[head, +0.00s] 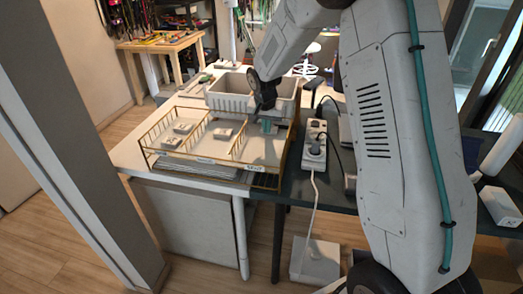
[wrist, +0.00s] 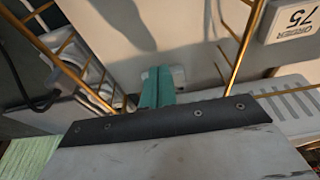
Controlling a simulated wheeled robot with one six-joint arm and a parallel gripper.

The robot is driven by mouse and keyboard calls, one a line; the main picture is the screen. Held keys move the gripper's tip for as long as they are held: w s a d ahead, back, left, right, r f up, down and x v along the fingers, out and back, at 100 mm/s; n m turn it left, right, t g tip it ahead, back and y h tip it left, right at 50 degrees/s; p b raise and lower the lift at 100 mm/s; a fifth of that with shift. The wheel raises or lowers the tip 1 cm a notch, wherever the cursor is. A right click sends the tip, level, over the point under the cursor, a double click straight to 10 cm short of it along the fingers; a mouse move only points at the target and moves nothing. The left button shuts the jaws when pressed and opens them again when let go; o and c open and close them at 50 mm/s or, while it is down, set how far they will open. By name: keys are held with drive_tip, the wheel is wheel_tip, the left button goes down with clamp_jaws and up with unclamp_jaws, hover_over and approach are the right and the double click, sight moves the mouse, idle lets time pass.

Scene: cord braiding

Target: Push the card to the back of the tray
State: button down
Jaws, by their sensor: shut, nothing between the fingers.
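The tray (head: 213,160) is a low brass wire tray with a pale floor on the white table, and its wires (wrist: 245,42) cross the wrist view. My gripper (head: 268,126) is over the tray's back right part. Its teal fingers (wrist: 156,82) are together and empty, pointing down at the pale floor. A small whitish piece (wrist: 179,76) shows right beside the fingertips; I cannot tell whether it is the card or whether they touch. In the head view my gripper hides that spot.
Small white blocks (head: 222,133) lie in the tray's left part. A grey bin (head: 235,92) stands behind the tray. A power strip (head: 314,145) with cords lies to the right.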

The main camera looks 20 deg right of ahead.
drive_tip(key=shift+s+a+r, duration=0.25)
drive_tip(key=shift+s+r, duration=0.05)
drive_tip(key=shift+r, duration=0.3)
drive_tip(key=shift+s+a+r, duration=0.2)
drive_tip(key=shift+s+r, duration=0.15)
drive_tip(key=shift+r, duration=0.3)
drive_tip(key=shift+s+a+r, duration=0.25)
drive_tip(key=shift+s+r, duration=0.05)
drive_tip(key=shift+r, duration=0.3)
drive_tip(key=shift+s, duration=0.15)
drive_tip(key=s+n+g, duration=0.1)
drive_tip(key=s, duration=0.1)
drive_tip(key=s+f+n, duration=0.1)
drive_tip(key=s, duration=0.2)
drive_tip(key=shift+a+f+g, duration=0.1)
drive_tip(key=shift+g, duration=0.3)
drive_tip(key=s+a+r+n, duration=0.1)
drive_tip(key=s+r, duration=0.4)
drive_tip(key=s, duration=0.7)
drive_tip(key=s+a+r+n+y, duration=0.1)
drive_tip(key=s+r, duration=0.4)
drive_tip(key=s, duration=0.6)
drive_tip(key=s+a+r+n, duration=0.2)
drive_tip(key=s+r, duration=0.4)
drive_tip(key=s, duration=0.6)
drive_tip(key=shift+s+a+n+t+y, duration=0.3)
drive_tip(key=shift+n+t, duration=0.1)
drive_tip(key=shift+n, duration=0.2)
